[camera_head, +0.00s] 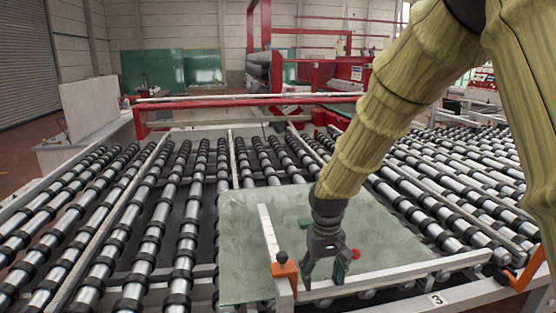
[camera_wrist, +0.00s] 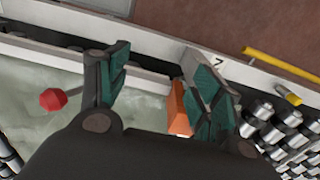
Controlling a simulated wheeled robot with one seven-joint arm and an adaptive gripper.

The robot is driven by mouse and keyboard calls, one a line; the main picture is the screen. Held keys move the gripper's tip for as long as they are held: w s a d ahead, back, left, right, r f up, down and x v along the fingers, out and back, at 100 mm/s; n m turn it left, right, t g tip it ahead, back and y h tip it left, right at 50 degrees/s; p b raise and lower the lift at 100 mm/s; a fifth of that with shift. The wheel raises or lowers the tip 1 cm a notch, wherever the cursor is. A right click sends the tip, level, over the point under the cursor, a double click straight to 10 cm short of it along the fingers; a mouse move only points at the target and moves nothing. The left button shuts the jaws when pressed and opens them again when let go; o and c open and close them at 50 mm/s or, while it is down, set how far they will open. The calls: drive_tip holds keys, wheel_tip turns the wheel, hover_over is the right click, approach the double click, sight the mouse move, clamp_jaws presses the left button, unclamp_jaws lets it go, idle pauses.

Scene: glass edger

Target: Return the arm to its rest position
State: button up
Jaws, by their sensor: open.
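My arm, in a yellow ribbed sleeve, reaches down from the upper right in the head view. My gripper (camera_head: 324,284) points down, low over the near part of a pale green glass sheet (camera_head: 245,225), by the white front rail (camera_head: 390,275). Its fingers (camera_wrist: 160,85) are apart in the wrist view, with nothing seen clamped between them. An orange block (camera_head: 285,269) with a black knob is just left of my gripper; an orange piece (camera_wrist: 178,108) shows near the right finger in the wrist view. A red knob (camera_head: 355,254) is right of the gripper.
Rows of rollers (camera_head: 145,240) with black rings surround the glass. An orange handle (camera_head: 525,275) is at the lower right. A red beam (camera_head: 240,101) crosses behind. The space above the left rollers is clear.

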drive_tip(key=s+d+f+b, duration=0.1)
drive_tip(key=s+f, duration=0.2)
drive_tip(key=f, duration=0.6)
drive_tip(key=s+d+f, duration=0.1)
drive_tip(key=s+f, duration=0.3)
drive_tip(key=f, duration=0.5)
drive_tip(key=s+d+f+m+y+b, duration=0.1)
drive_tip(key=s+d+f, duration=0.2)
drive_tip(key=s+f, duration=0.55)
drive_tip(key=s+d+f+m+b, duration=0.1)
drive_tip(key=s+d+f, duration=0.1)
drive_tip(key=s+f, duration=0.7)
drive_tip(key=s+d+f, duration=0.4)
drive_tip(key=s+f, duration=0.3)
drive_tip(key=s, duration=0.5)
drive_tip(key=shift+m+h+b, duration=0.3)
drive_tip(key=shift+b, duration=0.05)
drive_tip(key=shift+d, duration=0.1)
